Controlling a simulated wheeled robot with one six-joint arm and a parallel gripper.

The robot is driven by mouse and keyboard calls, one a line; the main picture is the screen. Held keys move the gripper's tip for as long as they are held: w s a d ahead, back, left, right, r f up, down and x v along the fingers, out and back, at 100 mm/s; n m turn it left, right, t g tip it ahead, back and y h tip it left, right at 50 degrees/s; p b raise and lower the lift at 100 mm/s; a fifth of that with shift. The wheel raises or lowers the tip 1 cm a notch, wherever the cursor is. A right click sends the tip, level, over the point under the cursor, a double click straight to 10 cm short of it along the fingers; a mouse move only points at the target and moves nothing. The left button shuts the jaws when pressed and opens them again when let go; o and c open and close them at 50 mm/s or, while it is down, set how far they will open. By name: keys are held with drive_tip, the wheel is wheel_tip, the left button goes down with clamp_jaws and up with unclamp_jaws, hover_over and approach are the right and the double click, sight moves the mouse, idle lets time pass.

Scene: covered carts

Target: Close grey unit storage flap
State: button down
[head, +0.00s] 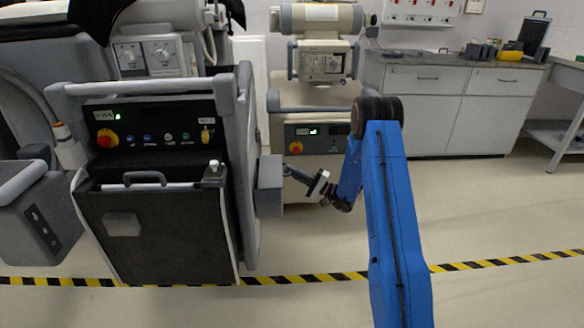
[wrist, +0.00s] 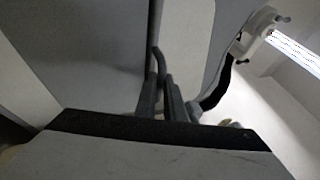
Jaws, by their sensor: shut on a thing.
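The grey unit (head: 160,125) is a cart with a dark front and a control panel, at the left in the head view. A box-like grey flap (head: 269,187) stands out from its right side. My gripper (head: 287,169) reaches the flap's upper right edge from the right and is shut on it. In the wrist view my two dark fingers (wrist: 163,98) lie close together against a grey surface (wrist: 90,45), likely the flap. The exact contact is small and partly hidden, and the flap's far side is hidden.
A grey side bin (head: 45,222) juts out at the cart's left. A second unit (head: 322,130) stands behind my arm. Grey cabinets (head: 440,110) line the back wall. The floor (head: 500,210) at the right is clear, crossed by yellow-black tape (head: 300,279).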

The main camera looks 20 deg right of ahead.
drive_tip(key=shift+a+f+m+t+y, duration=0.2)
drive_tip(key=shift+f+m+t+y, duration=0.1)
drive_tip(key=shift+f+t, duration=0.3)
drive_tip(key=shift+f, duration=0.25)
drive_tip(key=c, duration=1.8)
unclamp_jaws()
drive_tip(key=shift+c, duration=0.2)
drive_tip(key=shift+d, duration=0.1)
drive_tip(key=v, duration=1.7)
drive_tip(key=shift+d, duration=0.2)
drive_tip(key=shift+s, duration=0.15)
drive_tip(key=shift+r, duration=0.1)
